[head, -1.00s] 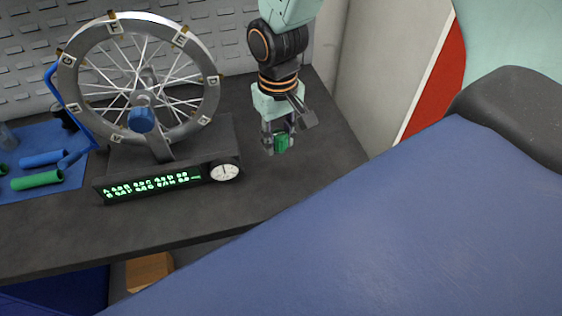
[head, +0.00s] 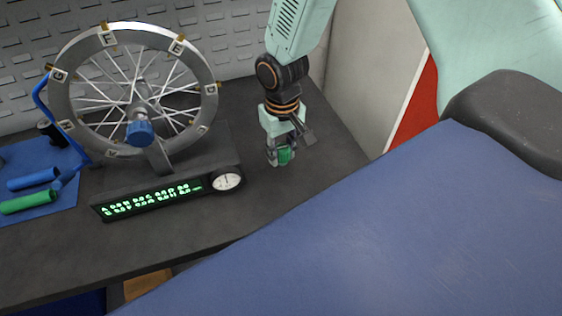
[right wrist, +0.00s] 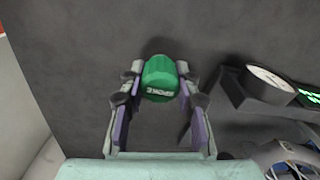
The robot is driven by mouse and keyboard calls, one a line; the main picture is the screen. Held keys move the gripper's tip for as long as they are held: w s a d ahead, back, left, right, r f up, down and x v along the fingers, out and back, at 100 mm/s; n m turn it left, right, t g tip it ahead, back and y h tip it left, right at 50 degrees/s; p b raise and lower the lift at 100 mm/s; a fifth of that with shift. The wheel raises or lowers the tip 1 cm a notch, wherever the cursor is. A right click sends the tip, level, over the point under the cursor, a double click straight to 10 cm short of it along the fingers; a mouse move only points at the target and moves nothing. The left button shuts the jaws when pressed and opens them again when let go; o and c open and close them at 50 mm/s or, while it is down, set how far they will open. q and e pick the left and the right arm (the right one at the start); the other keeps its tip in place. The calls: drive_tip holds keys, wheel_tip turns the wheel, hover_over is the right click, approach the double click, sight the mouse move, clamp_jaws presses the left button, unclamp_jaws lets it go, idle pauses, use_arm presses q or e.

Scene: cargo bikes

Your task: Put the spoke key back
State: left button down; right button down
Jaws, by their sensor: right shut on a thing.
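The spoke key is a green, rounded piece with white lettering. In the head view the spoke key (head: 285,155) is low between the fingers of my right gripper (head: 281,158), over the dark bench right of the dial. In the right wrist view the spoke key (right wrist: 159,80) is between the tips of my right gripper (right wrist: 160,92), which is shut on it. I cannot tell whether the key touches the bench top. My left gripper is not in view.
A spoked wheel (head: 202,72) stands on a dark base with a green-lit display (head: 150,200) and a round dial (head: 227,182). A blue mat (head: 62,160) at the left bears a blue tool and a green tool. The bench (head: 255,205) around my gripper is clear. A large blue surface (head: 380,240) fills the lower right.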

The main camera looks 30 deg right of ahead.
sight(281, 163)
drive_tip(key=f, duration=0.3)
drive_tip(key=shift+s+a, duration=0.15)
drive_tip(key=shift+s, duration=0.1)
drive_tip(key=shift+s+a+f, duration=0.1)
drive_tip(key=shift+f, duration=0.05)
drive_tip(key=shift+w+d+f, duration=0.25)
drive_tip(key=shift+w+f, duration=0.05)
drive_tip(key=shift+f, duration=0.05)
drive_tip(key=c, duration=1.3)
unclamp_jaws()
drive_tip(key=o, duration=0.3)
drive_tip(key=shift+s+a+r, duration=0.25)
drive_tip(key=shift+w+d+f, duration=0.1)
drive_tip(key=shift+w, duration=0.05)
drive_tip(key=shift+w+d+r, duration=0.1)
drive_tip(key=shift+w+r, duration=0.05)
drive_tip(key=shift+r, duration=0.2)
wheel_tip(281, 163, up, 10)
drive_tip(key=shift+r, duration=0.75)
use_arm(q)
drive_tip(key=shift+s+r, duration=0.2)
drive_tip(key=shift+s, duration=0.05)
use_arm(e)
drive_tip(key=shift+s, duration=0.2)
drive_tip(key=shift+w+f, duration=0.1)
